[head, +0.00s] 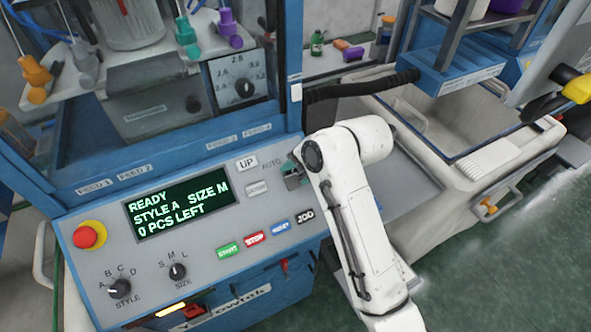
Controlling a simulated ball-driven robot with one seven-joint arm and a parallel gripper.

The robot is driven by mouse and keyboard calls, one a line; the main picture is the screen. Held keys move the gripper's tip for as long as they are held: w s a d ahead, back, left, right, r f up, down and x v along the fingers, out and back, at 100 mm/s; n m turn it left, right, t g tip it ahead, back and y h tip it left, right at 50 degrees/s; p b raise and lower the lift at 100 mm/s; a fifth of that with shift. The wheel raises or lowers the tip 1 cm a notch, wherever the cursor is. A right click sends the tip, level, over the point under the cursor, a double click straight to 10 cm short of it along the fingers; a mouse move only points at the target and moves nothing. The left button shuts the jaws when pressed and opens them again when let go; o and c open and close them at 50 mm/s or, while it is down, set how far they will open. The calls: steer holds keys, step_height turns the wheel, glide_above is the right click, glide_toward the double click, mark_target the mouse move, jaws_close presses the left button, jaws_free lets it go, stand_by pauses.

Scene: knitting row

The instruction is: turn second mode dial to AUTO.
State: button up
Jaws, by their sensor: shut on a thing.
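The machine's control panel (205,245) fills the lower left of the head view. The word AUTO (271,163) is printed near its upper right edge. My white arm reaches in from the lower right, and my gripper (291,180) is at the panel just right of and below AUTO. It is shut on the mode dial there. The dial is mostly hidden behind the gripper and arm, so I cannot tell which way its pointer faces. The green display (182,206) reads READY, STYLE A, SIZE M, 0 PCS LEFT.
STYLE (119,288) and SIZE (177,271) dials and a red emergency button (90,235) sit on the panel's left. UP (247,163), START (228,250), STOP (254,239) and JOG (305,216) buttons lie near my gripper. A black bar (362,87) crosses above my arm.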

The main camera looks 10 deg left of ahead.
steer(key=c, duration=0.4)
steer(key=shift+r+n+p, duration=0.15)
steer(key=shift+n+p, duration=0.25)
steer(key=shift+p, duration=0.05)
steer(key=n+p, duration=0.2)
steer(key=shift+r+n+h, duration=0.1)
steer(key=shift+n+h, duration=0.2)
steer(key=shift+h, duration=0.1)
steer(key=n+h+p, duration=0.1)
steer(key=n, duration=0.2)
steer(key=shift+a+n+g+p, duration=0.15)
steer(key=shift+n+g+p, duration=0.15)
steer(key=shift+g, duration=0.1)
steer(key=shift+n+h, duration=0.6)
steer(key=shift+n, duration=1.5)
steer(key=o, duration=1.1)
steer(key=shift+c, duration=0.2)
